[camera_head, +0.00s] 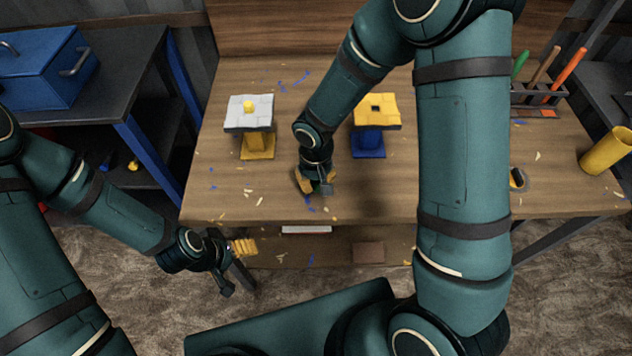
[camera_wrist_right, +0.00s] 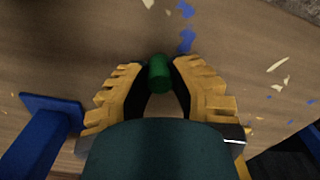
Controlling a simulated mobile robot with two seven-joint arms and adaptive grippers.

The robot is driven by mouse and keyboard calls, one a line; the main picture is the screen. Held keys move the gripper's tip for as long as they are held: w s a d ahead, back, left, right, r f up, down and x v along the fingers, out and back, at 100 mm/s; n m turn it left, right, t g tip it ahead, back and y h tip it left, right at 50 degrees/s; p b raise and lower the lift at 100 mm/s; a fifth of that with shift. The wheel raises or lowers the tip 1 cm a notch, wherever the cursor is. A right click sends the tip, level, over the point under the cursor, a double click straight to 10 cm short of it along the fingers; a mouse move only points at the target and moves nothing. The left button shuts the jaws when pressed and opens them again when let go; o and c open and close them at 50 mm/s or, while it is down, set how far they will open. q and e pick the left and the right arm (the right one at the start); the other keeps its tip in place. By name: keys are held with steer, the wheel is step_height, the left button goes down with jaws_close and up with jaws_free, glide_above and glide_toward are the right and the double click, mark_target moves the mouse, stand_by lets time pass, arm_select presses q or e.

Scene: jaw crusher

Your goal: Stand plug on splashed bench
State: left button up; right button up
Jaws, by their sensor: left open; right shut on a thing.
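The splashed bench (camera_head: 230,195) is a wooden top with blue and cream flecks. My right gripper (camera_head: 316,186) is over its front middle, pointing down. In the right wrist view, the same gripper (camera_wrist_right: 160,62) is shut on a green cylindrical plug (camera_wrist_right: 159,76), held between the fingertips. The arm and fingers hide the plug in the head view. I cannot tell whether the plug touches the bench. My left gripper (camera_head: 240,262) is open and empty, low in front of the bench's left front edge.
A white-topped stand (camera_head: 258,142) with a yellow peg is left of my right gripper; a yellow-topped blue stand (camera_head: 369,142) is right. A tool rack (camera_head: 540,97) and yellow cup (camera_head: 606,150) stand at right. The bench's front left is clear.

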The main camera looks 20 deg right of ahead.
steer(key=shift+f, duration=0.25)
steer(key=shift+f, duration=0.1)
steer(key=o, duration=0.7)
steer(key=shift+o, duration=0.2)
steer(key=shift+r, duration=0.25)
step_height(320, 180, up, 12)
steer(key=p, duration=0.2)
steer(key=shift+p, duration=0.4)
